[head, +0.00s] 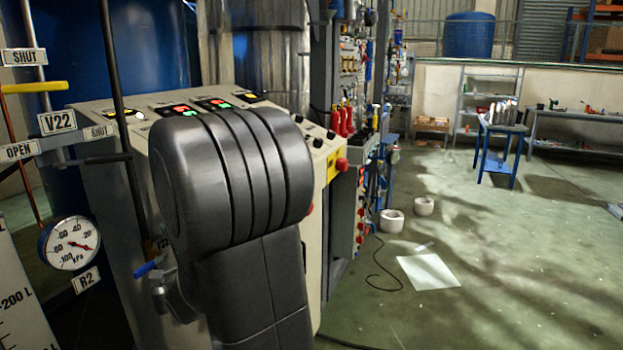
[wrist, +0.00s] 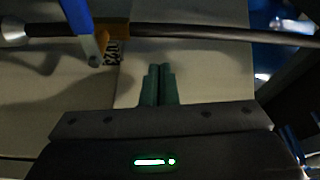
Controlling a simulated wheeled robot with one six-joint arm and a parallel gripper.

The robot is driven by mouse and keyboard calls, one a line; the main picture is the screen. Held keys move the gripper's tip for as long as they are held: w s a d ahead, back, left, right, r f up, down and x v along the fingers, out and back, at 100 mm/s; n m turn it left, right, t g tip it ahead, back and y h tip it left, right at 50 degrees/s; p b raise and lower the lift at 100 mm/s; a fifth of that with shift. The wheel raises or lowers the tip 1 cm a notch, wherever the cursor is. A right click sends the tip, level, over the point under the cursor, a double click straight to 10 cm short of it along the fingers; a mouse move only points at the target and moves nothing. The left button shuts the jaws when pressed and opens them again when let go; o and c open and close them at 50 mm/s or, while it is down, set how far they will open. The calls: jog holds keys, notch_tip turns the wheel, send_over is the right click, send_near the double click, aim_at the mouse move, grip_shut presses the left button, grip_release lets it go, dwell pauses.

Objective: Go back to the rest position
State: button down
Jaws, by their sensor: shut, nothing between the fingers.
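My gripper (wrist: 159,75) shows in the wrist view with its two green fingers together and nothing between them. A pale panel lies beyond the fingertips, with a dark rod (wrist: 215,33) crossing above them. In the head view my dark arm link fills the middle and hides the gripper and part of the control console (head: 330,165). A blue-handled valve (head: 150,267) shows just left of my arm.
At the left are a yellow valve handle (head: 35,87), a V22 sign (head: 57,122) and a pressure gauge (head: 70,243). A black upright rod (head: 115,75) stands near my arm. Open green floor (head: 500,260) lies to the right, with a white sheet (head: 428,271) and two white rolls.

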jog(key=shift+w+d+m+p, duration=0.15)
jog(key=shift+w+m+p, duration=0.1)
jog(key=shift+m+p, duration=0.4)
